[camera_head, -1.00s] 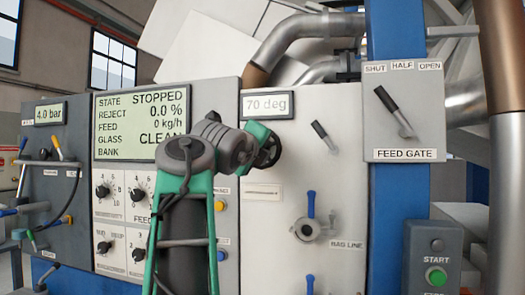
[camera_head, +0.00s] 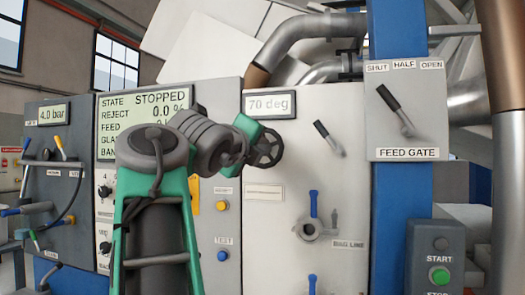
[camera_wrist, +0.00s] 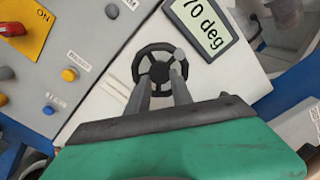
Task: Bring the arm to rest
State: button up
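My arm reaches up from the bottom of the head view, and its end points at the light panel (camera_head: 268,215). My green gripper (camera_head: 258,135) is beside a black handwheel (camera_head: 267,149) below the "70 deg" display (camera_head: 269,105). In the wrist view, the two grey fingers of my gripper (camera_wrist: 162,82) stand apart, with panel showing between them. No held object shows between the fingers.
The state display (camera_head: 135,110) reads STOPPED and is partly behind my arm. A feed gate lever (camera_head: 397,110) is at the right, above a green START button (camera_head: 438,276). A blue-handled valve (camera_head: 311,215) is below right of the handwheel. Brown and grey pipes (camera_head: 505,70) stand at the right.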

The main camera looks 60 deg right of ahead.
jog(key=shift+s+a, duration=0.1)
jog(key=shift+a, duration=0.55)
